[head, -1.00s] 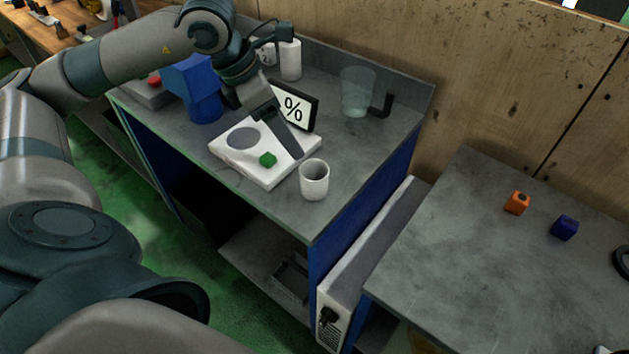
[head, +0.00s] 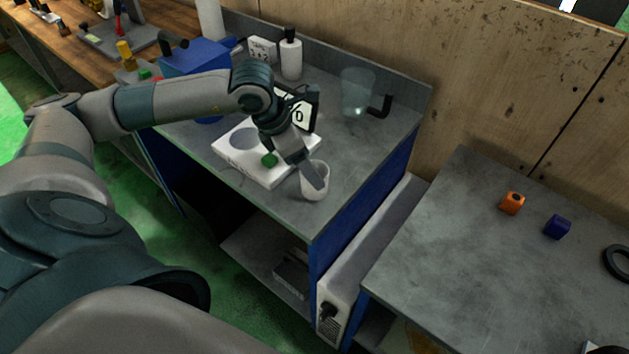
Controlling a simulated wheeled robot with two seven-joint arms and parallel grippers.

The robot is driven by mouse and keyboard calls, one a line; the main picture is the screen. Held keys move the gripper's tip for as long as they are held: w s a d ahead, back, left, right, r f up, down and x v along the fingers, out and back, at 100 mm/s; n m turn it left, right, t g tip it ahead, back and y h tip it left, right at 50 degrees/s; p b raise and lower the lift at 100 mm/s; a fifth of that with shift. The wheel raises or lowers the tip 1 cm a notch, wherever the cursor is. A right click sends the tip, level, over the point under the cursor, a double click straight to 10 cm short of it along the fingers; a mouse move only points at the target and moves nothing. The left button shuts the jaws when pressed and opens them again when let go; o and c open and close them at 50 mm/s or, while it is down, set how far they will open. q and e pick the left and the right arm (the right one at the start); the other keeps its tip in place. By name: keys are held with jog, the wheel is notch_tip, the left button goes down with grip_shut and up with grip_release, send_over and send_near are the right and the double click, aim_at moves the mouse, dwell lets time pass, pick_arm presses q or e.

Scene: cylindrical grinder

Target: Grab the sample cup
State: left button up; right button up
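The sample cup, a small white cup (head: 316,192), stands upright near the front right corner of the grey-topped blue bench. My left gripper (head: 314,178) is at the cup, with a grey finger overlapping its rim and opening. I cannot tell whether that finger is inside the cup or in front of it. The other finger is not clearly seen, so the opening of the gripper is unclear. My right gripper is not in view.
Left of the cup is a white device (head: 235,160) with a round grey plate and green button; its display (head: 302,116) is partly hidden by my arm. A clear beaker (head: 357,92) and white bottle (head: 291,58) stand behind. The right table holds orange (head: 512,203) and blue (head: 557,226) blocks.

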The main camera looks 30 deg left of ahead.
pick_arm(q)
jog(key=shift+f, duration=0.1)
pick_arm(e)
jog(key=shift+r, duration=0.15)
pick_arm(q)
jog(key=shift+d+f+p, duration=0.15)
jog(key=shift+p, duration=0.2)
jog(key=shift+w+d+f+p, duration=0.15)
jog(key=shift+w+f+p, duration=0.05)
jog(key=shift+f+p, duration=0.1)
jog(key=p+x, duration=0.1)
jog(key=x, duration=0.2)
jog(key=shift+w+d+f+p, duration=0.1)
jog(key=shift+d+f+p, duration=0.05)
jog(key=shift+f+p, duration=0.15)
jog(key=shift+f, duration=0.1)
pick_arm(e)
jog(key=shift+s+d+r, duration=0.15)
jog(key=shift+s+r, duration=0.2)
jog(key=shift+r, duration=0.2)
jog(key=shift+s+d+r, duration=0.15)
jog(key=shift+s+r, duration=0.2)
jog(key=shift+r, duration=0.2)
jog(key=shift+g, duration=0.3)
pick_arm(q)
jog(key=c, duration=1.2)
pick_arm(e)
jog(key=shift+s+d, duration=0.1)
